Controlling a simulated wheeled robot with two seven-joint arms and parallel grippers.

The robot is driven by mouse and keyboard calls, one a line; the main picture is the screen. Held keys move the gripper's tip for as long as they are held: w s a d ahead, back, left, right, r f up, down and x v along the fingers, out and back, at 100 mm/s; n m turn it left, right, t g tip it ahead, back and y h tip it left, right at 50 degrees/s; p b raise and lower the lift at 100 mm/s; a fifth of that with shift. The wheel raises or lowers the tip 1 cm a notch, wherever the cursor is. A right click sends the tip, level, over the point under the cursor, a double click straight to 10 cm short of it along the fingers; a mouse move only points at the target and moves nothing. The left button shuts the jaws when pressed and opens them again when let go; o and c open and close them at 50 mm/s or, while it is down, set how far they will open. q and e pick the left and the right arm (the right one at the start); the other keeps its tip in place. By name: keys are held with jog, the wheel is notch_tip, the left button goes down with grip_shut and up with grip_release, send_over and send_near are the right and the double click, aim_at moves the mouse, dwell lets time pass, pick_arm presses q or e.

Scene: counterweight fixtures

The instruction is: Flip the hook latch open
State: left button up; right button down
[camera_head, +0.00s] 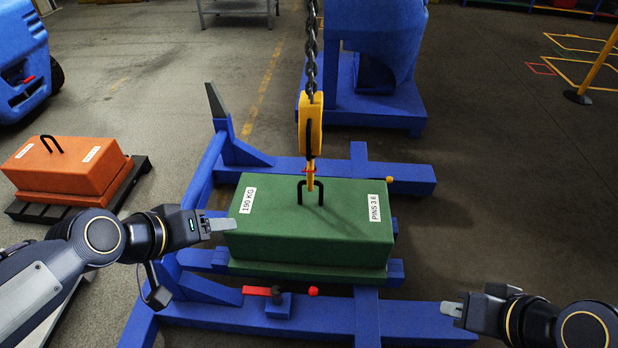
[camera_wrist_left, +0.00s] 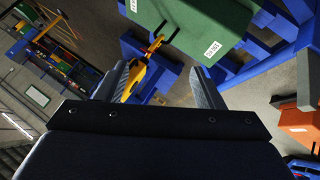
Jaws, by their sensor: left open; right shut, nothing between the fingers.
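A yellow hook block (camera_head: 310,125) hangs on a chain above the green counterweight (camera_head: 305,225). A small red piece (camera_head: 309,170), seemingly the latch, sits at its lower end. The hook tip reaches the counterweight's black handle (camera_head: 300,190); I cannot tell whether it passes through. In the left wrist view the hook block (camera_wrist_left: 140,74) shows beyond the fingers, near the green counterweight (camera_wrist_left: 208,25). My left gripper (camera_head: 222,225) is open and empty, beside the counterweight's left end, apart from the hook. My right gripper (camera_head: 452,309) is shut and empty at the lower right.
A blue frame (camera_head: 400,318) lies under and around the counterweight. A red lever (camera_head: 257,291) sits on its front part. An orange weight (camera_head: 70,165) rests on a dark pallet at the left. A blue machine (camera_head: 375,60) stands behind.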

pick_arm(q)
jog(key=w+d+f+n+t+y+b, duration=0.1)
jog(key=w+f+t+y+b, duration=0.2)
jog(key=w+f+b, duration=0.85)
jog(key=w+d+f+n+t+y+b, duration=0.15)
jog(key=w+f+t+b, duration=0.45)
jog(key=w, duration=1)
jog(key=w+d+f+m+t+b, duration=0.3)
jog(key=d+f, duration=0.1)
jog(key=d, duration=0.2)
jog(key=w+d+f+m+t+b, duration=0.2)
jog(key=d+f+t+b, duration=0.15)
jog(key=d, duration=0.25)
jog(key=shift+g, duration=0.45)
jog(key=x, duration=0.7)
jog(key=shift+d, duration=0.1)
jog(key=shift+c, duration=0.3)
